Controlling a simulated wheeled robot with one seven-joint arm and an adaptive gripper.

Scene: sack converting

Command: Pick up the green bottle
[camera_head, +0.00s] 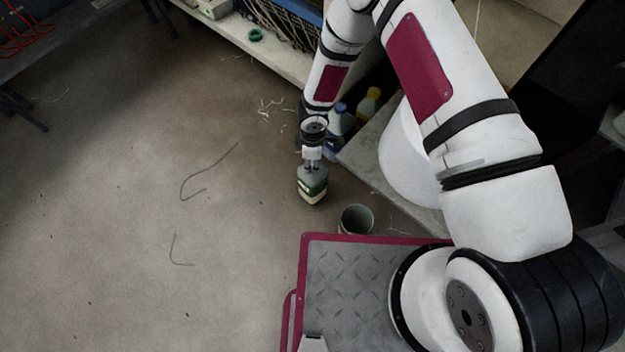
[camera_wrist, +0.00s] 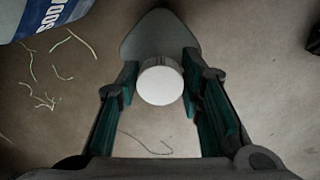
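The fingers press close on both sides at the cap and neck, with no clear gap, so my gripper looks shut on the bottle. Whether the bottle's base touches the floor cannot be told.
A grey open cup (camera_head: 356,219) stands right of the bottle, near my base. A blue-labelled container (camera_head: 338,128) and a yellow-capped bottle (camera_head: 369,104) stand by the shelf behind. The blue container's corner shows in the wrist view (camera_wrist: 45,18). Floor (camera_head: 130,170) left is mostly clear.

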